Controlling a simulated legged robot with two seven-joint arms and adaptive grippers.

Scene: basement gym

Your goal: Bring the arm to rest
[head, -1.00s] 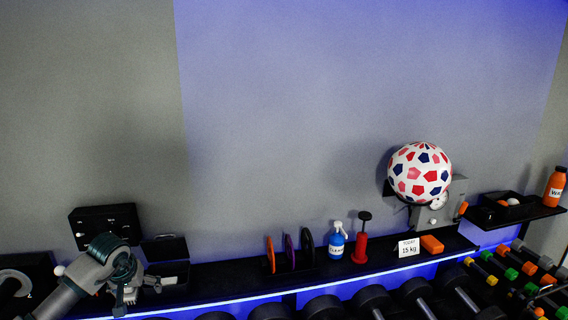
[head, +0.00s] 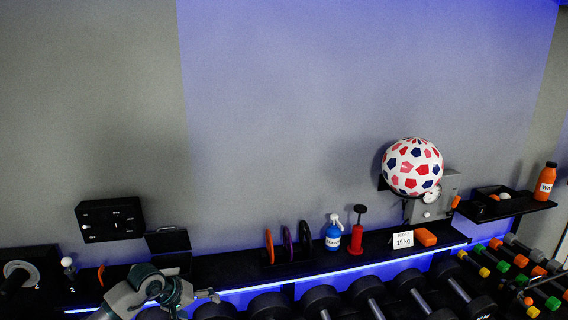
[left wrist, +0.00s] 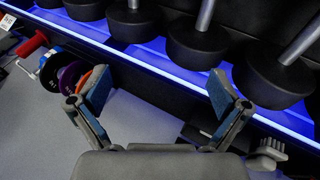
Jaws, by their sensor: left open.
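My left gripper (head: 207,295) is low in the head view, in front of the lit shelf edge, at the end of my grey and teal arm. In the left wrist view my left gripper (left wrist: 158,92) has its two blue-padded fingers spread wide. Nothing is between them; the grey wall and a dark shelf with a blue-lit edge show behind. The fingers look apart from the dumbbells and shelf items. My right gripper is in neither view.
The shelf holds coloured discs (head: 287,245), a blue spray bottle (head: 333,237), a red pump (head: 356,238), a card (head: 403,240) and an orange block (head: 425,237). A patterned ball (head: 411,168) sits at right. Dumbbells (head: 321,300) line the front below. The wall above is clear.

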